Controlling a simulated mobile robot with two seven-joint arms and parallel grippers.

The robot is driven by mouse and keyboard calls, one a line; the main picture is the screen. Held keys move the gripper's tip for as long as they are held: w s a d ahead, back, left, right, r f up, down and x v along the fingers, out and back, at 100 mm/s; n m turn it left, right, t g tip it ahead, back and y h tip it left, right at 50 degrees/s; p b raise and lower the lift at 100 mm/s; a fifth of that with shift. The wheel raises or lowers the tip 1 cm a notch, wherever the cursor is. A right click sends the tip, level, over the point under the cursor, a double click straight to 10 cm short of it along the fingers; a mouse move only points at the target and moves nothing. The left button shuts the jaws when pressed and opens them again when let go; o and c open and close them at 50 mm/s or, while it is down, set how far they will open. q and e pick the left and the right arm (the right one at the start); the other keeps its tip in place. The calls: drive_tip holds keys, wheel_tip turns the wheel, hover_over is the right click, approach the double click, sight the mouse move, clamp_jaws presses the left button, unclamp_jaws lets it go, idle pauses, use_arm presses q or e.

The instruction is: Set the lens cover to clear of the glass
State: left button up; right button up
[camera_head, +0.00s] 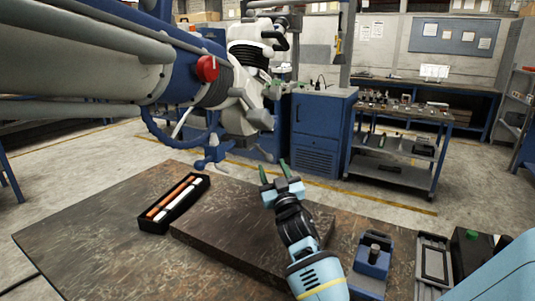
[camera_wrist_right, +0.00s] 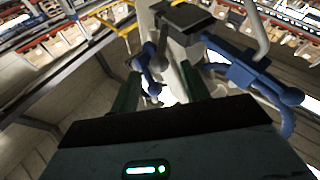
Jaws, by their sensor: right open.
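The microscope arm (camera_head: 110,55) comes in from the upper left, white and blue with a red knob (camera_head: 207,68). Its grey-white optics head (camera_head: 240,115) hangs above the table's far edge, with blue handles (camera_head: 212,158) below it. The head also shows from below in the right wrist view (camera_wrist_right: 185,50), with a dark square plate (camera_wrist_right: 183,17) on it. I cannot tell which part is the lens cover or how it is set. My right gripper (camera_head: 274,168) is open and empty, green fingers upward, below and right of the head and apart from it. My left gripper is out of view.
A black tray (camera_head: 190,217) with orange and white sticks lies on the brown table (camera_head: 85,232). A raised board (camera_head: 225,245) lies beside it, under my right arm. A blue device (camera_head: 372,258) and a grey frame (camera_head: 433,262) sit at the right. A blue cabinet (camera_head: 322,130) stands behind.

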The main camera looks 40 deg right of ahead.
drive_tip(key=shift+x, duration=3.4)
drive_tip(key=shift+c, duration=0.3)
clamp_jaws()
